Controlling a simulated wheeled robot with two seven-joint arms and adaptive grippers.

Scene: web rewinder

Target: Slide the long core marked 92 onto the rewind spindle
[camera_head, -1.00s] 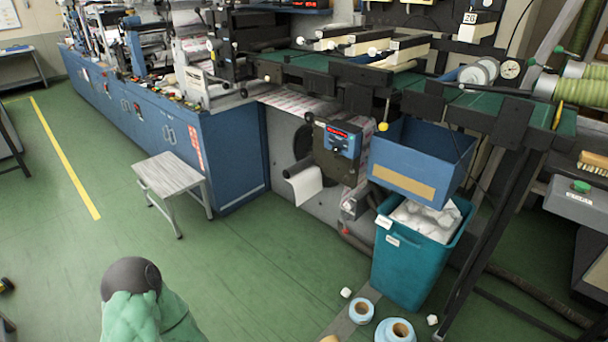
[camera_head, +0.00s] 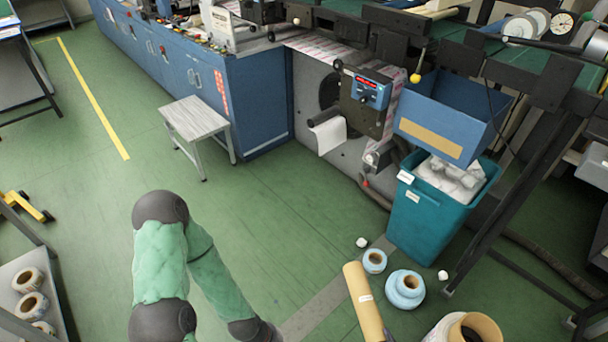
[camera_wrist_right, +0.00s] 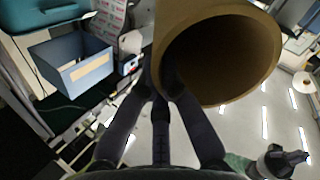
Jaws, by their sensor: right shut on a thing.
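The long tan core (camera_head: 363,296) with a small white label stands out at the bottom of the head view, tilted; the number is too small to read. My right gripper (camera_head: 388,335) is at its near end, mostly cut off by the frame edge. In the right wrist view, its fingers (camera_wrist_right: 168,92) are shut on the wall of the core (camera_wrist_right: 262,60), beside its open mouth. The rewind spindle appears to be the dark shaft (camera_head: 325,118) on the machine, with white web hanging by it; the core is well apart from it. My left gripper is out of view.
A blue box (camera_head: 432,138) sits above a teal bin (camera_head: 420,215) right of the rewinder. Blue-white rolls (camera_head: 405,289) and white bits lie on the floor. Another wide core mouth (camera_head: 480,322) shows bottom right. A small grey bench (camera_head: 195,118) stands left; green floor between is clear.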

